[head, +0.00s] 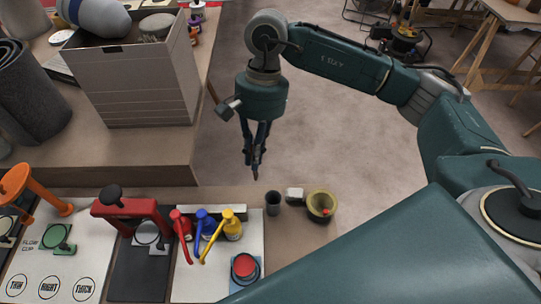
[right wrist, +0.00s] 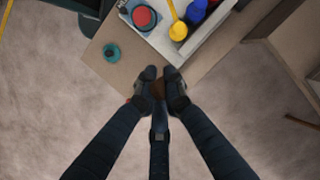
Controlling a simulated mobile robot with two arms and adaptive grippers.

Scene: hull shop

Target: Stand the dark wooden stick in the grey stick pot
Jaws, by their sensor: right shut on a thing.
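My right gripper (head: 256,160) hangs pointing down over the near bench's back edge. It is shut on a slim dark thing, which I take to be the dark wooden stick; its brown end (right wrist: 158,88) shows between the fingertips (right wrist: 161,86) in the right wrist view. Most of the stick is hidden by the fingers. The grey stick pot (head: 273,203), a small dark grey cup, stands on the bench just below and right of the gripper in the head view, apart from it. My left gripper is not in view.
A cardboard box (head: 135,80) stands on the left bench.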

